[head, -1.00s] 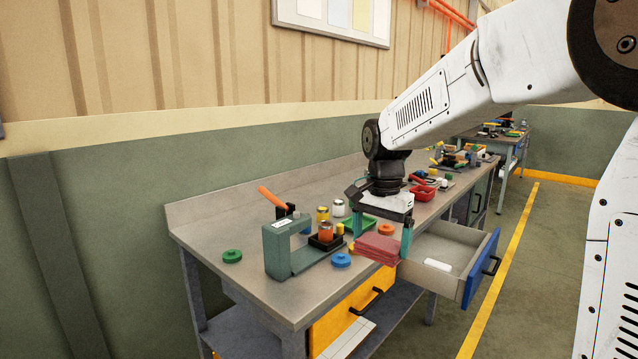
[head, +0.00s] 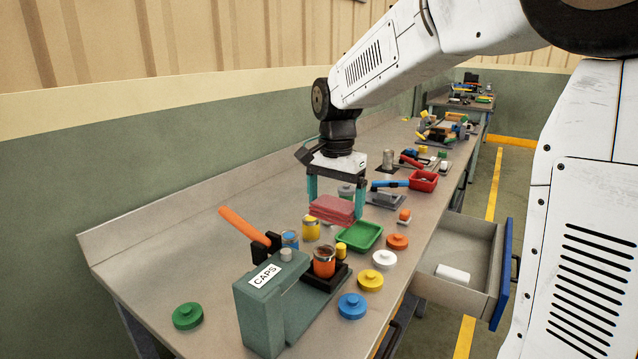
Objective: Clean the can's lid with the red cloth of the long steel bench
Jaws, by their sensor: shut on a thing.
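My gripper (head: 335,209) is shut on the folded red cloth (head: 330,205), its teal fingers on either side. It holds the cloth above the long steel bench (head: 215,235), behind the green tray. An orange can (head: 324,266) with a brownish top stands in a black holder at the green CAPS press. A yellow can (head: 311,230) stands just in front of the cloth, and a blue can (head: 290,239) is beside it, partly hidden. A grey can (head: 346,190) is partly hidden behind the cloth and fingers. I cannot tell which can is meant.
The green CAPS press (head: 265,305) with an orange handle (head: 244,227) stands at the front. Green, blue, yellow, white and orange lids lie around. A green tray (head: 372,238) and a red bin (head: 424,181) stand right. An open drawer (head: 480,262) juts out holding a white block.

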